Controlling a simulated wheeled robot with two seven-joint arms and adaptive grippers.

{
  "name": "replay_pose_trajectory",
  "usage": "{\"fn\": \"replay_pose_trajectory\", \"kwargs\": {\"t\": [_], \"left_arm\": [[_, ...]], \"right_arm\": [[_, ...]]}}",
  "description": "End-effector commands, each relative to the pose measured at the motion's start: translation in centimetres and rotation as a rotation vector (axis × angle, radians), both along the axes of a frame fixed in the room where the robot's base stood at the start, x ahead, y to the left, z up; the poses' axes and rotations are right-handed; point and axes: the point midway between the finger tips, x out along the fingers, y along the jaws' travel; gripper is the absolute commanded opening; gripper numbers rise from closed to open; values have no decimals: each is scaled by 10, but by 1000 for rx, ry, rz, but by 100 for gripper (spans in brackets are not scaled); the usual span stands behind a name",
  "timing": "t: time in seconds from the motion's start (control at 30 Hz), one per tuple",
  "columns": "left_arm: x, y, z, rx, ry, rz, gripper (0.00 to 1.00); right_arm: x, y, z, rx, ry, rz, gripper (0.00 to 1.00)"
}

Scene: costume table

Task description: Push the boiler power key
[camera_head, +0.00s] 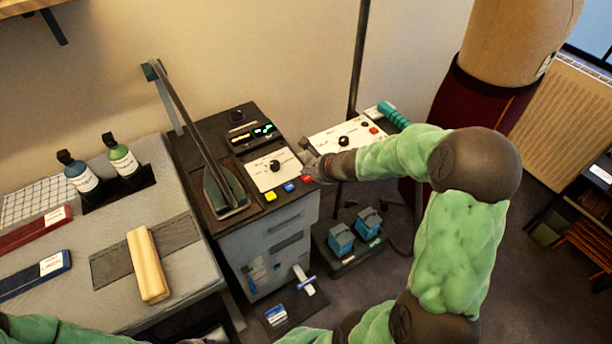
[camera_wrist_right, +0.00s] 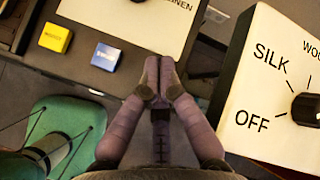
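The boiler unit (camera_head: 270,232) is a grey cabinet with a dark top. Its front edge carries a yellow key (camera_head: 271,196), a blue key (camera_head: 289,187) and a red key (camera_head: 307,179). The yellow key (camera_wrist_right: 55,38) and the blue key (camera_wrist_right: 105,57) also show in the right wrist view; their lettering is too small to read. My right gripper (camera_head: 312,164) is at the right end of this row, close to the red key. In the wrist view its fingertips (camera_wrist_right: 160,66) are together with nothing seen between them, right of the blue key. I cannot tell whether it touches anything. My left gripper is out of view.
A white dial panel (camera_head: 330,137) marked OFF and SILK stands close on the right and fills the right of the wrist view (camera_wrist_right: 262,100). An iron (camera_head: 226,187) stands left of the keys. Teal pedals (camera_head: 341,238) are on the floor.

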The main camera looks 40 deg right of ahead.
Motion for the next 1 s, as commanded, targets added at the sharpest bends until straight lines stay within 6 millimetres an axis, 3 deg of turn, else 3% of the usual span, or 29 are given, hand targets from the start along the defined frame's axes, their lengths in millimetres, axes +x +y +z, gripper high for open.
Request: {"fn": "replay_pose_trajectory", "kwargs": {"t": [0.37,1.0], "left_arm": [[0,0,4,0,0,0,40],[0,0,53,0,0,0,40]], "right_arm": [[0,0,5,0,0,0,0],[0,0,59,-1,0,1,0]]}}
